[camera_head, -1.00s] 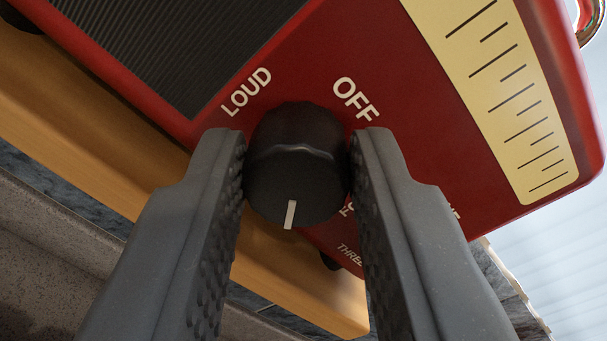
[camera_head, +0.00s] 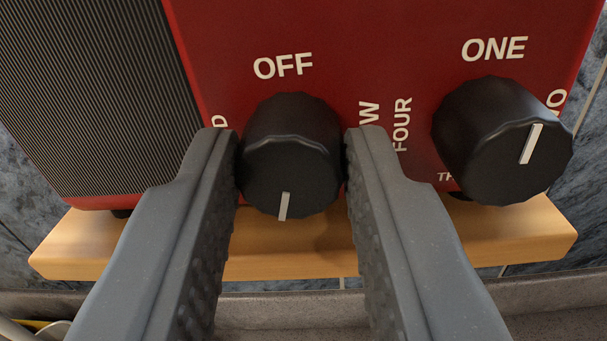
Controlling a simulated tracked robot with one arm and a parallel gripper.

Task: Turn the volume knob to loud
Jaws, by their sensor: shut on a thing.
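The black volume knob (camera_head: 285,180) sits on the front of the red radio (camera_head: 345,30). My gripper (camera_head: 294,140) is shut on it, one finger on each side. The knob's white pointer line (camera_head: 284,206) points almost straight down, opposite the OFF label (camera_head: 283,66) above the knob. At the knob's left only the end of the LOUD label (camera_head: 218,121) shows, the rest hidden by my left finger. At its right, the LOW label (camera_head: 369,112) is partly hidden by my right finger.
A second black knob (camera_head: 490,140) stands close to the right, with ONE, FOUR and other labels around it. A ribbed dark speaker grille (camera_head: 85,90) is at the left. The radio stands on a wooden shelf (camera_head: 500,230) above a grey ledge.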

